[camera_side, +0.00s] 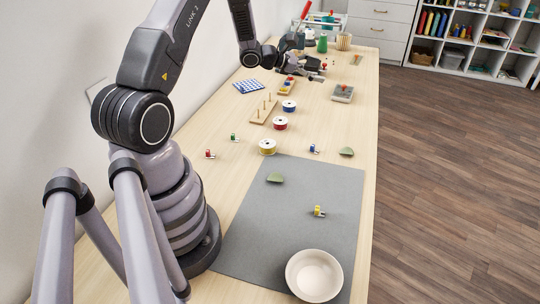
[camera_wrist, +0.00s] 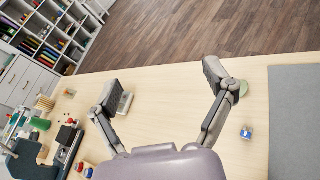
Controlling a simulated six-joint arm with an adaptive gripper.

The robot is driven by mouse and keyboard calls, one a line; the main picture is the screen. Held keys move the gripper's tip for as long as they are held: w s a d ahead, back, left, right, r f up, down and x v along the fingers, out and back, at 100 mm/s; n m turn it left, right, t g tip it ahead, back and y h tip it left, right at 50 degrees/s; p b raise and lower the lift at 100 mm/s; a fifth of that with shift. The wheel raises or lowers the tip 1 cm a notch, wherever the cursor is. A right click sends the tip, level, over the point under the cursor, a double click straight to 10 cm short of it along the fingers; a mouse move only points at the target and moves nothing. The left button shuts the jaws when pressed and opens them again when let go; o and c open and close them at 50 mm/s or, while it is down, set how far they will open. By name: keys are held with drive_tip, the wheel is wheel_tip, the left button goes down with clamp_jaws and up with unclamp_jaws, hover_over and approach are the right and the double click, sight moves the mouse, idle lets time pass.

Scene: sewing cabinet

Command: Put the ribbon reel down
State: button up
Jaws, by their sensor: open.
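Three ribbon reels stand apart on the wooden table in the side view: a blue one (camera_side: 289,106), a red one (camera_side: 280,124) and a yellow one (camera_side: 267,147) nearest the grey mat. I cannot tell which one the task means. My gripper (camera_side: 318,70) is at the far part of the table, beyond the reels. In the wrist view my gripper (camera_wrist: 165,85) has its two fingers spread wide, with bare table between them and nothing held. No reel shows in the wrist view.
A pegged wooden board (camera_side: 262,111) lies left of the reels. A grey box (camera_side: 343,95) is to their right. The grey mat (camera_side: 320,185) bears a yellow clip (camera_side: 319,211) and a bowl (camera_side: 314,275). Small clips lie around. Table between reels and right edge is mostly clear.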

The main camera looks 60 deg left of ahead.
drive_tip(key=s+d+r+m+g+h, duration=0.1)
drive_tip(key=s+d+r+m+g, duration=0.3)
drive_tip(key=d, duration=0.3)
drive_tip(key=s+d+r+m+g+h, duration=0.2)
drive_tip(key=s+d+r+m, duration=0.3)
drive_tip(key=d+r+m, duration=0.15)
drive_tip(key=s+d+r+m+g+h, duration=0.1)
drive_tip(key=s+d+r+m+g, duration=0.1)
drive_tip(key=s+d+r+m, duration=0.35)
drive_tip(key=s+r+m+y, duration=0.2)
drive_tip(key=s+m+y, duration=0.6)
drive_tip(key=s+m, duration=0.5)
drive_tip(key=s, duration=0.5)
drive_tip(key=shift+s+a+r+y, duration=0.15)
drive_tip(key=shift+s+y, duration=0.15)
drive_tip(key=shift+s, duration=0.1)
